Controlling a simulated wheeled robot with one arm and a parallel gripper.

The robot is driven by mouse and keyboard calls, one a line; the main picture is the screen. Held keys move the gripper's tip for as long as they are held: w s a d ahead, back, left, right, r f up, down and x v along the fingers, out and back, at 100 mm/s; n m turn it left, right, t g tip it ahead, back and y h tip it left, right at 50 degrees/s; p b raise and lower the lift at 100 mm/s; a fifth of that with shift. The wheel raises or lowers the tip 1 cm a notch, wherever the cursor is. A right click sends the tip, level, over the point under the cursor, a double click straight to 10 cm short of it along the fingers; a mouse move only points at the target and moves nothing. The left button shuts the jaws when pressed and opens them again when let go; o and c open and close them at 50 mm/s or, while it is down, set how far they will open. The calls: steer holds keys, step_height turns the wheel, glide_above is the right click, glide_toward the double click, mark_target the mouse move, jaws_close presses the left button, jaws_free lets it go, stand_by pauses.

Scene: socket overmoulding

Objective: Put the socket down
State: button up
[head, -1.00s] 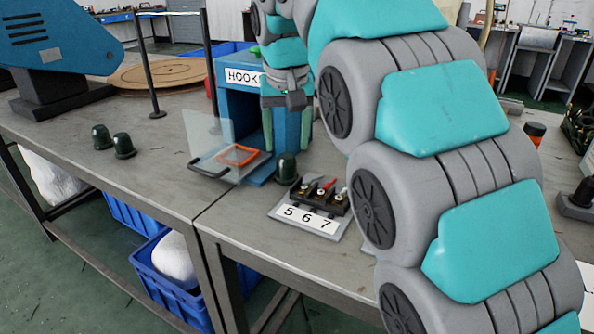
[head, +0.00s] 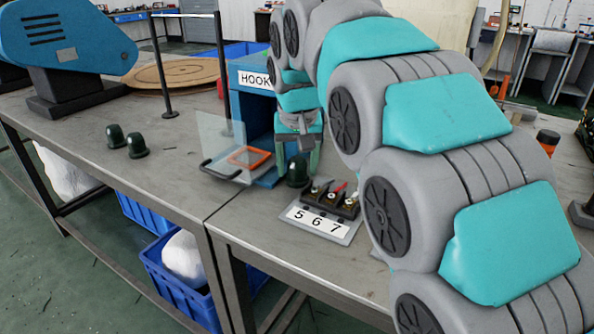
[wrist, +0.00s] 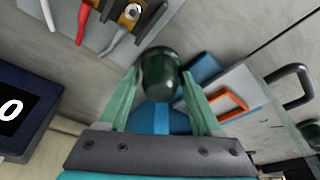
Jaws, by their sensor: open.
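A dark green domed socket (head: 297,170) stands on the table beside the blue HOOK box, behind the numbered block. In the wrist view the socket (wrist: 160,75) sits at the mouth of my gripper (wrist: 160,84), with a light green finger on either side. The fingers are spread apart and a gap shows at least on the right. In the head view my gripper (head: 306,158) is above and close to the socket, partly hidden by its own links. Two similar dark green sockets (head: 115,136) (head: 137,146) stand at the left of the table.
The blue HOOK box (head: 256,105) stands behind, with a clear panel and orange frame (head: 249,157) at its front. A block labelled 5 6 7 (head: 320,222) with colored connectors is close in front. The left part of the table has free room.

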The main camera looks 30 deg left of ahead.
jaws_close()
stand_by(0.3)
steer(key=shift+r, duration=0.15)
